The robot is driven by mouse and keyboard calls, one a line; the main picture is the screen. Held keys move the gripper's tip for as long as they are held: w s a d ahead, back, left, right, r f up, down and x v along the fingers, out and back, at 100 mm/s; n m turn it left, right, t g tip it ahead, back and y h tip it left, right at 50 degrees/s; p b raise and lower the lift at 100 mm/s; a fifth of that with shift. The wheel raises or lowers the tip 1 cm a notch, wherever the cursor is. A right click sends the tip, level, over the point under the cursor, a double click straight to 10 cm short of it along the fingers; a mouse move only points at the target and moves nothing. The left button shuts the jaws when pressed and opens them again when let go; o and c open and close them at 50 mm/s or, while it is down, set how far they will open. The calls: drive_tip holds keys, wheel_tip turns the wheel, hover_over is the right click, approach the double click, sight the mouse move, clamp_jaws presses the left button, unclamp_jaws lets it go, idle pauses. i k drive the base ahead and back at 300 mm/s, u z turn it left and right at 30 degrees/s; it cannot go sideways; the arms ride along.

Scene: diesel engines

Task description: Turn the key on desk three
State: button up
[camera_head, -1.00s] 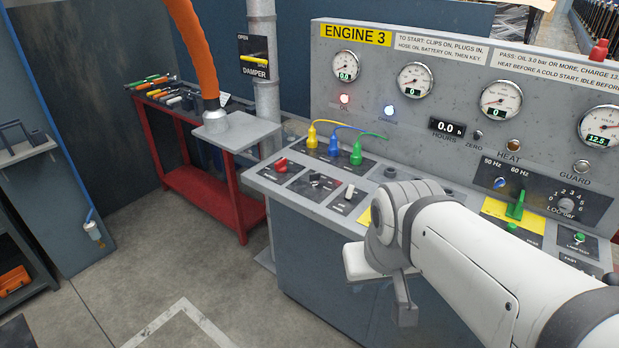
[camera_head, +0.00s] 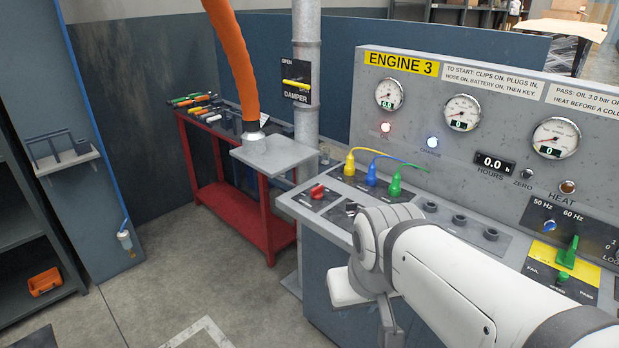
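Desk three is the grey console marked ENGINE 3 (camera_head: 402,63). On its sloped top, a red rotary switch (camera_head: 317,191) sits at the left. Just right of it is a small dark and silver switch that looks like the key (camera_head: 351,208), partly beside my arm's wrist. I cannot make out which way it is turned. My gripper (camera_head: 386,318) hangs low in front of the desk's front face, below the panel and apart from the key. Its fingers are mostly hidden by my arm, so its opening does not show.
Yellow, blue and green plugs (camera_head: 371,175) with cables stand in the panel behind the key. A small grey shelf (camera_head: 268,157) holds an orange hose (camera_head: 232,62) left of the desk. A red tool cart (camera_head: 232,203) stands behind. The floor (camera_head: 165,290) at left is clear.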

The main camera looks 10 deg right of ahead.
sight(350, 207)
drive_tip(key=z, duration=0.05)
drive_tip(key=i, duration=1.35)
drive_tip(key=z, duration=0.6)
